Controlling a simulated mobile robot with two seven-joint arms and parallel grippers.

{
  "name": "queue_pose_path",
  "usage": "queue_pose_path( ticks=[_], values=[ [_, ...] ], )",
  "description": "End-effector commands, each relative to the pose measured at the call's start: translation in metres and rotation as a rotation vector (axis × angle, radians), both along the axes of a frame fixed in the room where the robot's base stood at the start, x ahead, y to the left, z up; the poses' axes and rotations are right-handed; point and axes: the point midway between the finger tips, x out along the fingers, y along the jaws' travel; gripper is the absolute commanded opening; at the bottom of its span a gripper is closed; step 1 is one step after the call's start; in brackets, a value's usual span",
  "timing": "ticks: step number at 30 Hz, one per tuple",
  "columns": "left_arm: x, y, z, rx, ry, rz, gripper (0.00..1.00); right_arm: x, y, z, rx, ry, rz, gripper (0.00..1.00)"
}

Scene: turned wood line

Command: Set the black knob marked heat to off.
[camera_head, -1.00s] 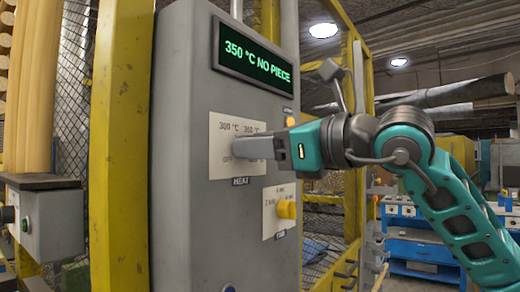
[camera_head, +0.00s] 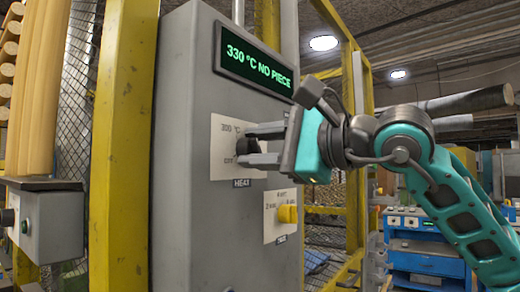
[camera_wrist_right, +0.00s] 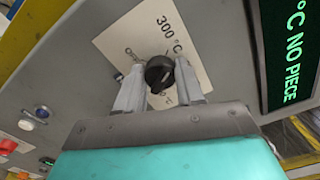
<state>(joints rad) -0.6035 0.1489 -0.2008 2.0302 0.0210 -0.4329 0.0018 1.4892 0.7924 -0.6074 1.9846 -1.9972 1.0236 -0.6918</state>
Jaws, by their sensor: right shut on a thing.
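The black knob (camera_head: 245,146) sits on a pale plate (camera_head: 222,150) above a HEAT label (camera_head: 241,183) on the grey cabinet. In the right wrist view the knob (camera_wrist_right: 159,73) is between the two grey fingers. My right gripper (camera_head: 251,146) is shut on it, one finger above and one below in the head view. The plate reads 300 °C at upper left; the off mark at lower left is partly hidden by a finger. The 350 °C mark is covered. I cannot tell exactly where the knob points. My left gripper is not in view.
A green display (camera_head: 256,67) above reads 330 °C NO PIECE. A yellow knob (camera_head: 287,214) on its own plate is below right of the gripper. A yellow post (camera_head: 122,150) and a button box (camera_head: 50,225) stand left of the cabinet.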

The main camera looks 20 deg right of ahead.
Motion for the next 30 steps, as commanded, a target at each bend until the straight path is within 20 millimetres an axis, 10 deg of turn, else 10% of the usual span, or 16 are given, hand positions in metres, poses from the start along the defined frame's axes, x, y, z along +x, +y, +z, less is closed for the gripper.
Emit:
queue_pose_path(
  ticks=[30],
  values=[
    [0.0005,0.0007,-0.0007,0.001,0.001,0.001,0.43,-0.0001,-0.0002,-0.0030,-0.761,-0.595,0.001,0.07]
  ],
)
